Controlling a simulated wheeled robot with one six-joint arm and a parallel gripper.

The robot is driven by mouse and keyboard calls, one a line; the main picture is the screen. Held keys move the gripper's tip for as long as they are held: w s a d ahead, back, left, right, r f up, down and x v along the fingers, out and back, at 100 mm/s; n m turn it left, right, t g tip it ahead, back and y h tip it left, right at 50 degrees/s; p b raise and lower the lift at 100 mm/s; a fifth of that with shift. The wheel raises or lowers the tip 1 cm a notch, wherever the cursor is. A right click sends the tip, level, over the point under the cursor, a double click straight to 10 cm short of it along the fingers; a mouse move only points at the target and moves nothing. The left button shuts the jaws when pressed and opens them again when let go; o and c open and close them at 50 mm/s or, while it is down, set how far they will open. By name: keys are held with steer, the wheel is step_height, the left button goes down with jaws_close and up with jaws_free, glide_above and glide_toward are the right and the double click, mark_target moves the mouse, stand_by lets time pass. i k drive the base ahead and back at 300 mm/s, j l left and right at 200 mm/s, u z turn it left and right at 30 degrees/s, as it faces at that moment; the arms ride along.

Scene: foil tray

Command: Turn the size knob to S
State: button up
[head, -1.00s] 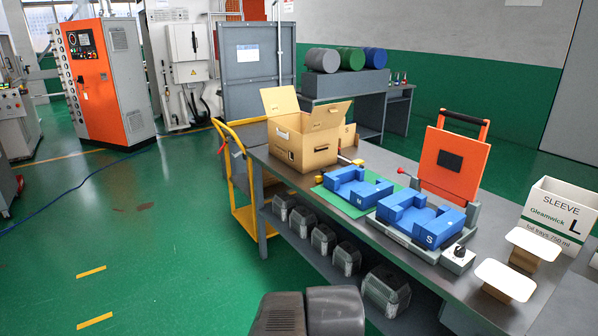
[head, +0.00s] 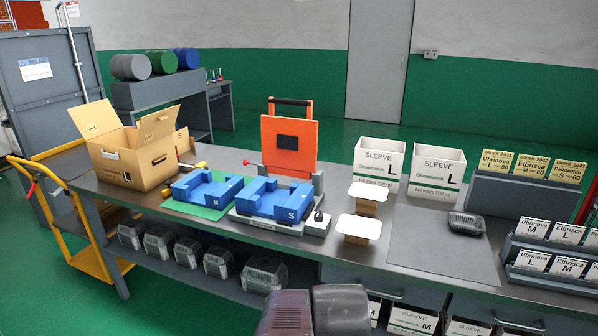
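The size knob (head: 318,216) is a small dark knob on a pale base at the right front of the sealing machine. It is small here, and I cannot read its marks or which way it points. The machine (head: 305,228) has a grey base, a blue tray fixture (head: 272,199) marked S, and a raised orange lid (head: 289,146) with a black handle. Dark parts of my own arm show at the bottom edge, in front of the bench and well apart from the knob. My gripper's fingers do not show.
A blue fixture (head: 205,190) marked M lies on a green mat left of the machine. An open cardboard box (head: 131,160) stands farther left. White cards on stands (head: 368,192), sleeve boxes (head: 380,160), a dark device (head: 467,223) and card racks (head: 550,235) are to the right.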

mark_target(319, 217)
steer(key=z, duration=0.25)
steer(key=i+j+u, duration=0.25)
steer(key=i, duration=0.25)
steer(key=i+j+u, duration=0.25)
steer(key=i, duration=0.25)
steer(key=l, duration=0.1)
